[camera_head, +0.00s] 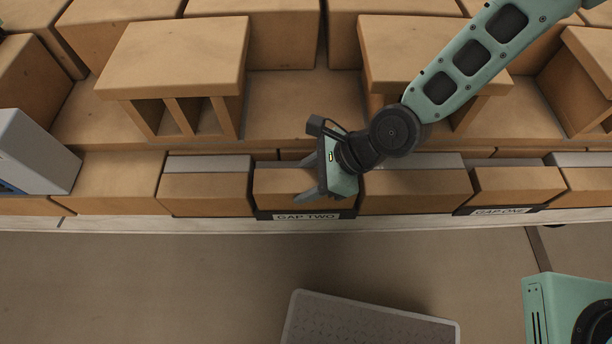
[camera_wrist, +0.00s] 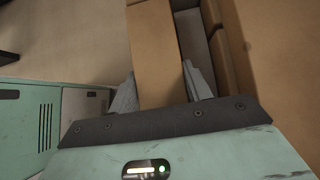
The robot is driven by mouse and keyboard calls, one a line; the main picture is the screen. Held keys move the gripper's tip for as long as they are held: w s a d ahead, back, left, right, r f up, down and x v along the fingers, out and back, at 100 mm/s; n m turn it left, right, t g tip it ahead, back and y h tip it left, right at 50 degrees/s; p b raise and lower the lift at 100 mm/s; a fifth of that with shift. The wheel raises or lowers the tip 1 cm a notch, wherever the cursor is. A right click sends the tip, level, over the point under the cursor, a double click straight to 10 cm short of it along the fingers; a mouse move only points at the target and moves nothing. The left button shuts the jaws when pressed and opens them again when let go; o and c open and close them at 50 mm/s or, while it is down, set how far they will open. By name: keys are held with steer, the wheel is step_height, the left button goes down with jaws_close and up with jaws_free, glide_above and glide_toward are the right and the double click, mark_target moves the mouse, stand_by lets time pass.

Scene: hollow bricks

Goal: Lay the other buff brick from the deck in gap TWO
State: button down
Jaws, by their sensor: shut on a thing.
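A buff brick (camera_head: 280,190) is in line with the front course, right above the GAP TWO label (camera_head: 306,217). My gripper (camera_head: 308,180) is shut on this brick, with one finger on its front face and one behind it. In the wrist view the brick (camera_wrist: 158,50) runs away from me between the two fingertips (camera_wrist: 160,90). It lies level and lengthwise along the wall.
Front-course bricks with grey strips on top stand left (camera_head: 206,190) and right (camera_head: 415,190). A hollow block (camera_head: 180,55) stands on the course behind. The GAP ONE label (camera_head: 500,211) is at the right, below a brick (camera_head: 520,185). A grey device (camera_head: 35,150) stands far left.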

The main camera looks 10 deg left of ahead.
steer(key=shift+f, duration=0.25)
steer(key=c, duration=0.6)
jaws_free()
steer(key=p+v, duration=0.3)
steer(key=v, duration=1.4)
steer(key=shift+d+r+p, duration=0.15)
steer(key=shift+r+p, duration=0.05)
steer(key=shift+p, duration=0.1)
